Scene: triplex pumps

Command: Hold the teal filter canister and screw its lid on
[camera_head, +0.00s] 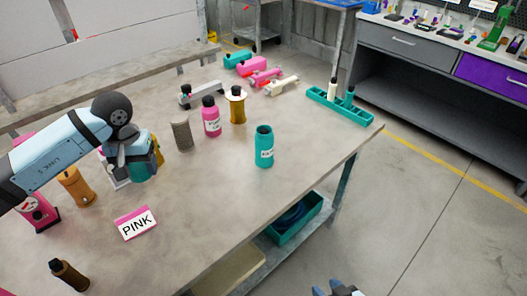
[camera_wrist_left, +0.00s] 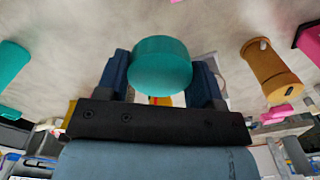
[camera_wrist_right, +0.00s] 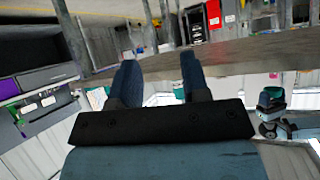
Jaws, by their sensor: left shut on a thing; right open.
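My left gripper (camera_head: 139,162) is shut on a round teal piece, which looks like the lid (camera_wrist_left: 160,64), at the table's left side, well apart from the canister. Whether the piece touches the table cannot be told. My right gripper (camera_wrist_right: 157,82) is open and empty; its fingertips show at the bottom of the head view (camera_head: 338,288), off the table's front edge.
A pink bottle (camera_head: 211,117), a gold canister (camera_head: 237,106) and a grey cylinder (camera_head: 181,134) stand behind and left of the canister. An orange canister (camera_head: 77,187) and a PINK sign (camera_head: 136,222) are near my left arm. A teal rack (camera_head: 341,106) lies at the far right corner.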

